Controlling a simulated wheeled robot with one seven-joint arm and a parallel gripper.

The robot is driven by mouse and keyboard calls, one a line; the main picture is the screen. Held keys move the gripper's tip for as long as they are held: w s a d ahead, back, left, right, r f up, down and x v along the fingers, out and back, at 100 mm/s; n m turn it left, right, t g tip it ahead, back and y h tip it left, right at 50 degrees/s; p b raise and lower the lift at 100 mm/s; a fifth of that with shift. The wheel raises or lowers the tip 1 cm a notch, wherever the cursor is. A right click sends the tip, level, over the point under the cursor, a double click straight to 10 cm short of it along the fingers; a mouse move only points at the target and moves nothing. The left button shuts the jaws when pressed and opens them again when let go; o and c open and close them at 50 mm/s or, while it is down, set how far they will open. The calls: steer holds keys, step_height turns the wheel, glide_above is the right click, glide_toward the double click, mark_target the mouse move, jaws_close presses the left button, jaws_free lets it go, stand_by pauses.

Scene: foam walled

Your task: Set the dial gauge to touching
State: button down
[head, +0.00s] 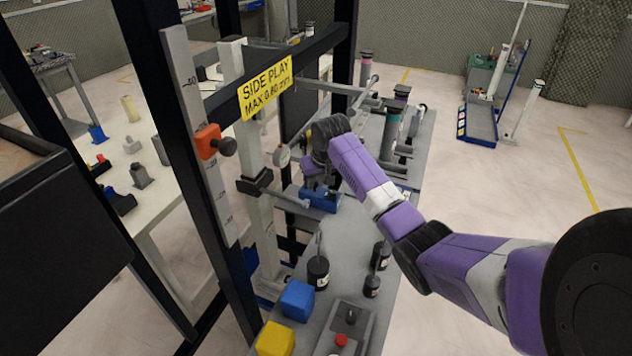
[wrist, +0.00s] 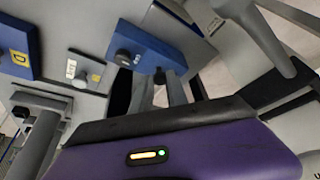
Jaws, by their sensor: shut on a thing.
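A small round dial gauge (head: 282,156) with a pale face shows in the head view, beside the upright post and just left of my gripper. I cannot read its face or tell whether its tip touches anything. My gripper (head: 317,178) is low over a blue block (head: 320,199) on the grey bench. The wrist view shows the blue block (wrist: 160,45) with a dark round knob (wrist: 122,57) on its side. My gripper's grey fingers (wrist: 160,88) are shut on a small dark part (wrist: 160,75) at the block's near edge. My purple wrist hides much around it.
A black frame with a yellow "SIDE PLAY" sign (head: 265,87) stands left of my arm. An orange clamp (head: 208,141) sits on its scale. Black weights (head: 318,271), a blue cube (head: 297,300) and a yellow cube (head: 275,339) stand nearer.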

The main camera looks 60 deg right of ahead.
mark_target(305, 189)
steer(key=shift+w+a+b, duration=0.15)
steer(key=shift+w+b, duration=0.25)
steer(key=shift+w, duration=1.55)
steer(key=c, duration=1.3)
jaws_free()
steer(key=v, duration=0.7)
steer(key=shift+r, duration=0.2)
steer(key=shift+s, duration=0.1)
